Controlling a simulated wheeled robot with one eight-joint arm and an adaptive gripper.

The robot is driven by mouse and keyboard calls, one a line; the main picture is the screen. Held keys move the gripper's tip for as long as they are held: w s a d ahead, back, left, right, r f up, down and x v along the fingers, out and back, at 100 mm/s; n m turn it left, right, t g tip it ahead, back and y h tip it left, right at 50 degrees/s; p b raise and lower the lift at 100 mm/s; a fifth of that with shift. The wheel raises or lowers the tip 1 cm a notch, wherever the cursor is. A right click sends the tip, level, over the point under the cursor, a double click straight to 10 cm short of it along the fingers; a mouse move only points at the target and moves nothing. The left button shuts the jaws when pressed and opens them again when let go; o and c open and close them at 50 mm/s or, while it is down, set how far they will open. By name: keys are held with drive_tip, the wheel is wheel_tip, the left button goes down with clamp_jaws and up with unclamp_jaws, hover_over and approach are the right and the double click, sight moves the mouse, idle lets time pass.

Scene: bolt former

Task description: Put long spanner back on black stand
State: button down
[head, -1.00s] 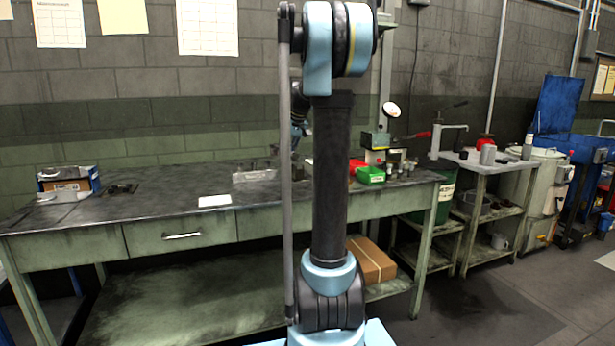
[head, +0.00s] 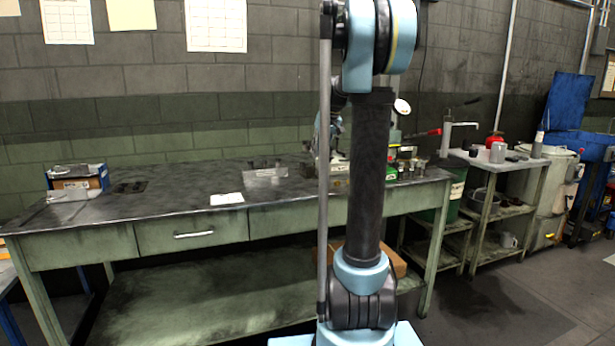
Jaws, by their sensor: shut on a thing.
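My arm stands upright in the middle of the head view and covers part of the bench behind it. My wrist (head: 331,125) shows only in part behind the arm, and my gripper's fingers are hidden. I cannot make out the long spanner. A low black piece (head: 130,187) lies flat on the left of the bench; I cannot tell whether it is the black stand. A grey block (head: 265,174) with small dark pieces at its top sits near the bench's middle.
The metal workbench (head: 180,205) has a clear stretch on its left half. A white sheet (head: 227,199) lies near its front edge and a box (head: 78,178) stands at the far left. A side table (head: 500,160) with several items stands at the right.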

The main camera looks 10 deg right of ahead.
drive_tip(key=shift+w, duration=0.1)
drive_tip(key=w, duration=0.1)
drive_tip(key=w+a, duration=0.1)
drive_tip(key=w, duration=0.1)
drive_tip(key=shift+w+a+f, duration=0.15)
drive_tip(key=shift+f, duration=3.95)
drive_tip(key=c, duration=1.4)
unclamp_jaws()
drive_tip(key=shift+o, duration=0.2)
